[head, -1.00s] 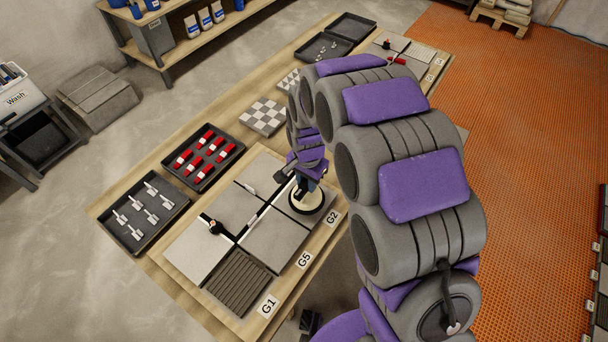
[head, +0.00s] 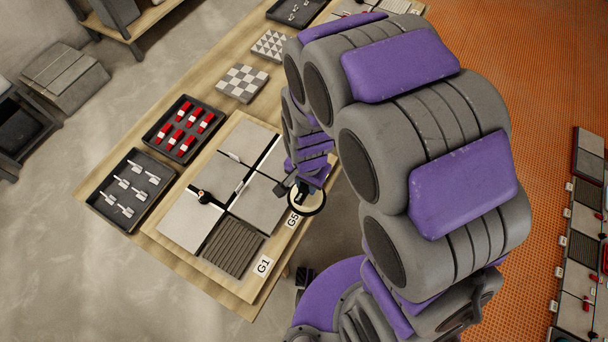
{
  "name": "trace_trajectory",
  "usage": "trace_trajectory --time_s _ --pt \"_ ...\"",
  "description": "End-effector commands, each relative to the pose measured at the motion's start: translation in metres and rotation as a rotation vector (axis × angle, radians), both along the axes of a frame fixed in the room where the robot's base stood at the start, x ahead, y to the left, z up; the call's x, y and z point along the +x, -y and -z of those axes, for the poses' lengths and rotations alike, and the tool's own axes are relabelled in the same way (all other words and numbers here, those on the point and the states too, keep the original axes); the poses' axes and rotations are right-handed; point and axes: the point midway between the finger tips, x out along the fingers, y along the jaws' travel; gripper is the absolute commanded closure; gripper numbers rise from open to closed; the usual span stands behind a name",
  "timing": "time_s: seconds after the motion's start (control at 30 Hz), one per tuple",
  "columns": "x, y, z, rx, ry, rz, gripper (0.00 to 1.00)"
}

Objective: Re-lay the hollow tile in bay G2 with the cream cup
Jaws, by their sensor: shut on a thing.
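My gripper (head: 305,186) points down over the right edge of the tile board (head: 217,272), shut on the handle of the cream cup (head: 303,200). A ribbed dark tile (head: 233,248) lies by the G1 label (head: 263,266).
Trays of red pieces (head: 158,142) and pale pieces (head: 103,207) lie left of the board, with a checkered tile (head: 242,82) behind. Floor right of the board is partly clear.

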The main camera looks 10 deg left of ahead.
Motion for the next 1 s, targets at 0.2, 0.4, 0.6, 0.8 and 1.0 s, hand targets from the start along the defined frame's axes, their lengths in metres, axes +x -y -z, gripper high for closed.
trace_trajectory --time_s 0.2,0.4,0.6,0.8,1.0 --pt "0.000 0.000 -0.017 0.001 0.001 0.000 1.00" --pt "0.000 0.000 -0.031 0.001 0.002 0.001 1.00" --pt "-0.001 0.000 -0.044 0.000 0.000 0.001 1.00" --pt "-0.001 0.000 -0.058 -0.001 -0.001 0.001 1.00" --pt "-0.001 0.000 -0.067 0.000 -0.001 0.000 1.00"
